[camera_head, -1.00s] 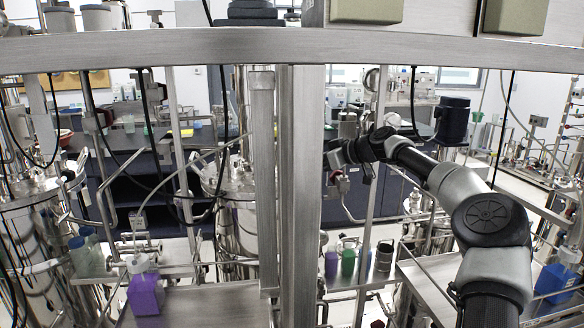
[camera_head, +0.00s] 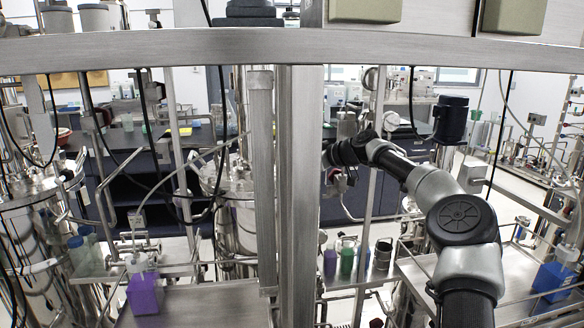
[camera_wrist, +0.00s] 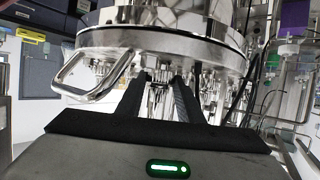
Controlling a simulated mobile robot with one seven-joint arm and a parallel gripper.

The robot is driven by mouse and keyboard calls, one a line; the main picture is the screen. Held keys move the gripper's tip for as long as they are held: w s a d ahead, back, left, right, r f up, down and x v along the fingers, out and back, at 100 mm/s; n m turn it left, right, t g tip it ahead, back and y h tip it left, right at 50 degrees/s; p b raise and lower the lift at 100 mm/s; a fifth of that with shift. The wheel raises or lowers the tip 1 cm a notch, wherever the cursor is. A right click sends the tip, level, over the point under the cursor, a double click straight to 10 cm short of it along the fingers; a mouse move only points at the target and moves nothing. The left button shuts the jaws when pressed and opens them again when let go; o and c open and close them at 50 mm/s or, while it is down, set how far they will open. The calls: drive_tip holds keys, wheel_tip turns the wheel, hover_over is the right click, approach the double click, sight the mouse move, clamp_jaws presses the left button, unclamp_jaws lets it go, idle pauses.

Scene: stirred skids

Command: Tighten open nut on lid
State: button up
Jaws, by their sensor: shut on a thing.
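In the wrist view a shiny steel vessel lid (camera_wrist: 160,38) with a bent steel handle (camera_wrist: 92,72) fills the upper middle. Several small clamp-like metal fittings sit along its rim. My gripper (camera_wrist: 163,80) reaches in from the bottom, its two dark fingers closed around a small metal piece at the rim, likely the nut. The nut itself is mostly hidden between the fingertips, so its position cannot be told. In the head view my arm comes from the lower right and its wrist ends near the central steel post; the fingers do not show clearly there.
A steel post (camera_head: 300,200) and crossbar (camera_head: 430,45) stand in front of the scene. A steel vessel (camera_head: 35,235) stands at left. A purple bottle (camera_head: 144,292) stands on the lower-left shelf, a blue one (camera_head: 553,280) at right. Hoses hang throughout.

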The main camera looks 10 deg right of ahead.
drive_tip(key=shift+f+b, duration=0.25)
drive_tip(key=shift+b, duration=0.25)
drive_tip(key=m+t+h+b, duration=0.1)
drive_tip(key=b, duration=0.2)
drive_tip(key=shift+s+a+f, duration=0.1)
drive_tip(key=shift+f, duration=0.1)
drive_tip(key=m+h+b, duration=0.1)
drive_tip(key=b, duration=0.1)
drive_tip(key=m+t+h+b, duration=0.1)
drive_tip(key=b, duration=0.1)
drive_tip(key=shift+s+a+r+t+b, duration=0.1)
drive_tip(key=shift+s+a+t+b, duration=0.05)
drive_tip(key=shift+a+t+b, duration=0.15)
drive_tip(key=m+h, duration=0.1)
drive_tip(key=m+h+b, duration=0.1)
drive_tip(key=shift+a+r+m+t, duration=0.1)
drive_tip(key=shift+r+m+t, duration=0.2)
drive_tip(key=shift+r+t, duration=0.1)
drive_tip(key=shift+a+m+t+h, duration=0.1)
drive_tip(key=shift+m+t+h, duration=0.4)
drive_tip(key=shift+h, duration=0.5)
drive_tip(key=shift+m+p, duration=0.3)
drive_tip(key=shift+m, duration=0.1)
drive_tip(key=shift+h, duration=0.5)
